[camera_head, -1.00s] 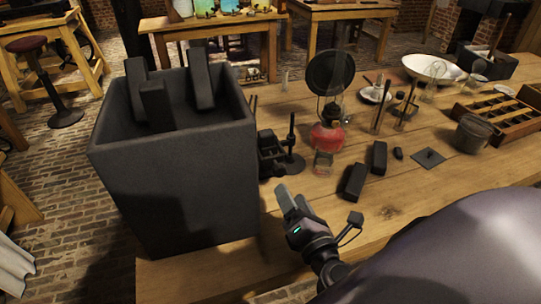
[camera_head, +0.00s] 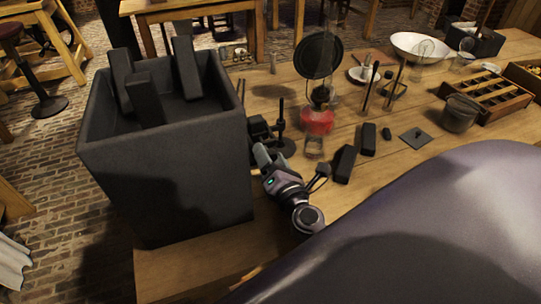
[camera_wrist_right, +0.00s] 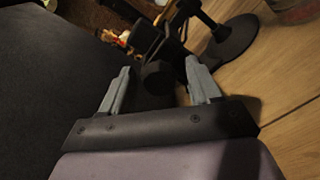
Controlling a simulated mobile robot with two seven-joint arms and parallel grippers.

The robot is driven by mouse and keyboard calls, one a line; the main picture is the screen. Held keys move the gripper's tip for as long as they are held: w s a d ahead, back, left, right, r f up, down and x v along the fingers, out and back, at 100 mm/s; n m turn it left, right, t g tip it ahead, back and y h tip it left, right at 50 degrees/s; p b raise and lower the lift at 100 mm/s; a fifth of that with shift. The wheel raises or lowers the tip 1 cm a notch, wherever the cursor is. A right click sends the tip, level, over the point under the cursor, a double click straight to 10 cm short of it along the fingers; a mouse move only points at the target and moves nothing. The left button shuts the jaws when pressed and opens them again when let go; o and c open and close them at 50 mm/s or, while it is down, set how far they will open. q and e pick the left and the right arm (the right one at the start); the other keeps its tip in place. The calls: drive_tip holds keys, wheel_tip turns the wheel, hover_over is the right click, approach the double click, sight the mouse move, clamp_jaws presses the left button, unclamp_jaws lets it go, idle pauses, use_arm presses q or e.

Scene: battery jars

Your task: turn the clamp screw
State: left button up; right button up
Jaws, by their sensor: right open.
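A dark clamp (camera_head: 259,128) stands on the wooden table just right of the big dark jar. In the right wrist view its black frame (camera_wrist_right: 180,22) is at the top, and a round dark end (camera_wrist_right: 158,77), which looks like the clamp screw's knob, lies between my fingers. My right gripper (camera_head: 262,153) is close in front of the clamp; in the wrist view (camera_wrist_right: 158,72) its two grey fingers are apart, one on each side of the knob. I cannot tell whether they touch it. My left gripper is not in view.
The big dark jar (camera_head: 185,165) with dark slabs in it stands close left of the gripper. A round-based stand (camera_head: 282,146) is beside the clamp. A red lamp (camera_head: 318,122) and black blocks (camera_head: 343,163) are to the right.

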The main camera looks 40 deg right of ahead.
drive_tip(key=c, duration=1)
drive_tip(key=shift+m+b, duration=0.4)
drive_tip(key=shift+m, duration=0.2)
drive_tip(key=shift+c, duration=0.2)
drive_tip(key=o, duration=1)
drive_tip(key=shift+o, duration=0.2)
